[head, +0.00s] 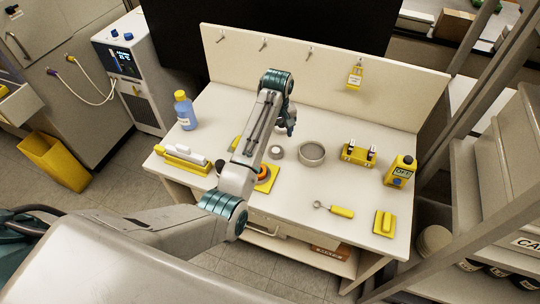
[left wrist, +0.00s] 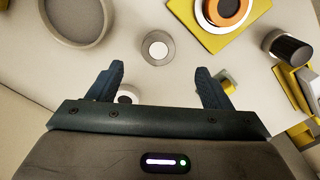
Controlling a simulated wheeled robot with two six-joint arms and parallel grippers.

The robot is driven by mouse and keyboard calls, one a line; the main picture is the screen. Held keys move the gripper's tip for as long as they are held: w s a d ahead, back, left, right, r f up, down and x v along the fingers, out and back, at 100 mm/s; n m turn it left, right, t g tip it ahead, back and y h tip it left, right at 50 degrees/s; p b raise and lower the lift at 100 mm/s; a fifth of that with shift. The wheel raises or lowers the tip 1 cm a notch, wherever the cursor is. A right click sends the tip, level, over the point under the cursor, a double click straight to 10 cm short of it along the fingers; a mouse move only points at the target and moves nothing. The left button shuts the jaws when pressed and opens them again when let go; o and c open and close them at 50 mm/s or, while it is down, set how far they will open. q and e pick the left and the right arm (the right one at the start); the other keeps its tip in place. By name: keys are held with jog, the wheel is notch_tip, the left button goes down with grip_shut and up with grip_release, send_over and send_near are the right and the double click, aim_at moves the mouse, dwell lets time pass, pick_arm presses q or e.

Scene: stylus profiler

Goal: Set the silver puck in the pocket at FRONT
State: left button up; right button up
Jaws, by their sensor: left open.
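A small round silver-grey puck (head: 277,152) with a paler centre lies on the table, left of a round grey dish (head: 312,153). In the left wrist view the puck (left wrist: 157,47) lies beyond my fingertips, and the dish (left wrist: 75,25) is at its upper left. My left gripper (head: 290,130) is above the table, behind the puck; in the left wrist view its fingers (left wrist: 160,82) are apart, with no object gripped. A small white-and-dark round item (left wrist: 126,96) shows near the left finger. No FRONT label or pocket can be made out. My right gripper is not seen.
My left arm partly hides a yellow plate (head: 269,183) with an orange ring. A blue bottle (head: 185,110) and yellow tray (head: 182,162) stand left. A two-post yellow stand (head: 358,155), OFF bottle (head: 400,171), ring-ended tool (head: 340,211) and yellow block (head: 384,223) are right.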

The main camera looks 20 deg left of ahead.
aim_at(276, 150)
pick_arm(q)
notch_tip(276, 150, down, 2)
jog(key=shift+f, duration=0.15)
jog(key=shift+f+p, duration=0.45)
notch_tip(276, 150, down, 4)
jog(key=shift+w+f+p, duration=0.15)
jog(key=shift+p, duration=0.6)
jog(key=shift+f, duration=0.25)
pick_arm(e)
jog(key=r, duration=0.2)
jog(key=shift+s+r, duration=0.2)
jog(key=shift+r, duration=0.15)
pick_arm(q)
jog(key=c, duration=1.2)
jog(key=shift+o, duration=0.2)
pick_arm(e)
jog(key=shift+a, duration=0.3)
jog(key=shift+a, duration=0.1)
